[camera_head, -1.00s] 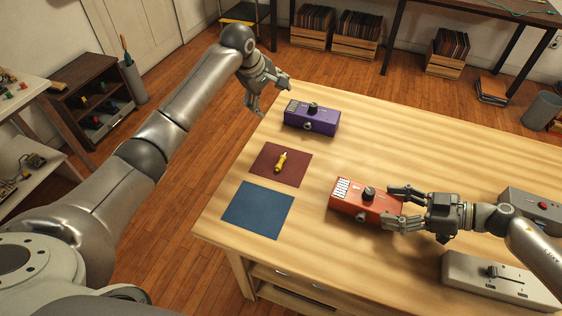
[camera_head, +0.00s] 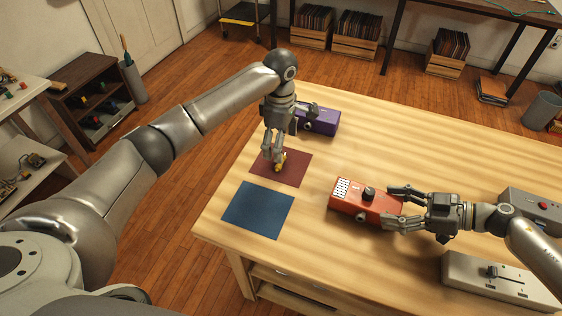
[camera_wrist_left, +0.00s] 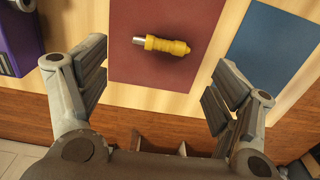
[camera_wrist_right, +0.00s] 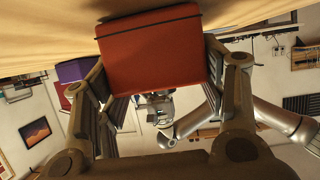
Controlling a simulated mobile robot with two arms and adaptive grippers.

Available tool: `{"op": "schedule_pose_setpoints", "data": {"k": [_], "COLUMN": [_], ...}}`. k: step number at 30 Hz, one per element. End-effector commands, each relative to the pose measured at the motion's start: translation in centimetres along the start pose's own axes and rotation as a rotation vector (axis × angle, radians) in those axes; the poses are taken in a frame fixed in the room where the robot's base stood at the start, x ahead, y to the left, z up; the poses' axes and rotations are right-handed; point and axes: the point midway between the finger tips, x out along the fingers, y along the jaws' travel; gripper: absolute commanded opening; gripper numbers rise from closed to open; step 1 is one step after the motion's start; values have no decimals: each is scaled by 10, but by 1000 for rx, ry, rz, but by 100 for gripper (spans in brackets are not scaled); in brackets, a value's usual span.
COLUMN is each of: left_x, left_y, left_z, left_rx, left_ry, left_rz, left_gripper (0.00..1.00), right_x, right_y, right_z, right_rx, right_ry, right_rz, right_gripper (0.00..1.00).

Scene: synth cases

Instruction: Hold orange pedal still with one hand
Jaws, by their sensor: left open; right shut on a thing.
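The orange pedal (camera_head: 350,194) lies on the wooden table right of the blue mat, with a black knob on top. My right gripper (camera_head: 402,207) is shut on its right end, one finger on each side; the right wrist view shows the pedal (camera_wrist_right: 152,55) between the fingers. My left gripper (camera_head: 275,158) hangs over the dark red mat (camera_head: 295,170), at the yellow-handled tool (camera_head: 281,168). In the left wrist view the tool (camera_wrist_left: 162,45) lies on the mat between the spread fingers (camera_wrist_left: 155,95), apart from both.
A purple pedal (camera_head: 320,121) stands just behind my left gripper, partly hidden by it. A blue mat (camera_head: 258,210) lies empty in front. A grey pedal (camera_head: 528,204) and a pale slider box (camera_head: 495,279) are near my right arm. The table's middle back is clear.

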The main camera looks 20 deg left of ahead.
Motion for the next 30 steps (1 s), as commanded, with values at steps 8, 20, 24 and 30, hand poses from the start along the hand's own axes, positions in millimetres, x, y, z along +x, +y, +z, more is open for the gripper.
{"op": "schedule_pose_setpoints", "data": {"k": [8, 20, 24, 30], "left_x": [27, 59, 59, 59], "left_y": [1, 2, 2, 2], "left_z": [1, 3, 3, 3], "left_rx": [0, 1, 1, 1], "left_ry": [1, 0, 0, 0], "left_rz": [-2, 1, 1, 1], "left_gripper": [84, 84, 80, 54], "right_x": [0, 0, 0, 0], "right_y": [0, 0, 0, 0], "right_z": [0, 0, 0, 0], "right_rx": [0, 0, 0, 0], "right_ry": [0, 0, 0, 0], "right_rz": [0, 0, 1, 1], "right_gripper": [35, 35, 35, 35]}}
